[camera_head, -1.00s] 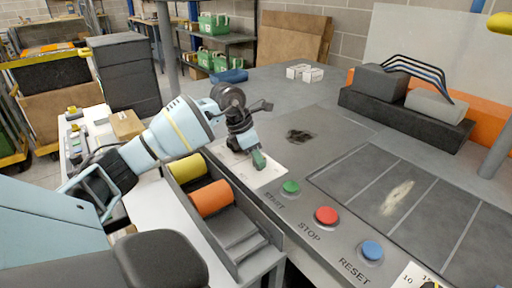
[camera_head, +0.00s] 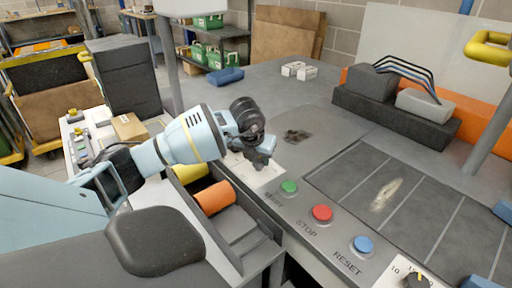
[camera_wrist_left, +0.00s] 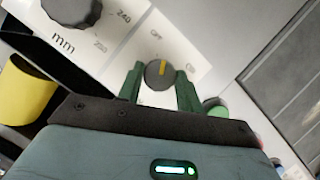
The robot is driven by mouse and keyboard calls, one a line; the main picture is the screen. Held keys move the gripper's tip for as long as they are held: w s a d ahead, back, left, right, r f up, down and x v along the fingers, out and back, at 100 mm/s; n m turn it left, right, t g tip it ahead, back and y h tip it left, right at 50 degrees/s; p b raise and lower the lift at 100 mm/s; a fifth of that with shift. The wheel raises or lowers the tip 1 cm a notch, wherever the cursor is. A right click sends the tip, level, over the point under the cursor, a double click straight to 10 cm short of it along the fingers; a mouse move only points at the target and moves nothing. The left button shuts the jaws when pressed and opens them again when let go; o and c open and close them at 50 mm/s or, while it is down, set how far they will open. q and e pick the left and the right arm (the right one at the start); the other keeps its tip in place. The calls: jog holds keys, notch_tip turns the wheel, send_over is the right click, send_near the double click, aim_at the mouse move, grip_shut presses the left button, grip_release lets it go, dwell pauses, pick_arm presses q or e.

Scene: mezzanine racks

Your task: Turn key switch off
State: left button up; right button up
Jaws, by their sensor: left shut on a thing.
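The key switch (camera_wrist_left: 159,75) is a dark round knob with a yellow pointer stripe, on a white label plate in the left wrist view. The stripe points nearly straight up, roughly toward the OFF marking; a second marking sits to its right. My left gripper (camera_wrist_left: 160,88) has its green fingers on both sides of the knob and is shut on it. In the head view my left gripper (camera_head: 262,160) is over the white plate (camera_head: 262,180) on the console, and it hides the switch. My right gripper is not in view.
Green (camera_head: 288,187), red (camera_head: 321,213) and blue (camera_head: 363,246) buttons run along the console edge. A larger black mm dial (camera_wrist_left: 72,8) is close to the left gripper. Orange (camera_head: 213,199) and yellow rollers lie in a trough left of the console. A yellow handle (camera_head: 490,47) hangs at upper right.

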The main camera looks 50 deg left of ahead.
pick_arm(q)
jog(key=shift+d+n+g+y+p, duration=0.1)
jog(key=shift+n+g+y+p, duration=0.3)
jog(key=shift+n, duration=1.1)
jog(key=o, duration=1)
jog(key=v, duration=0.7)
jog(key=shift+r, duration=0.35)
jog(key=shift+s+d+f, duration=0.1)
jog(key=shift+s+d, duration=0.05)
jog(key=shift+d, duration=0.05)
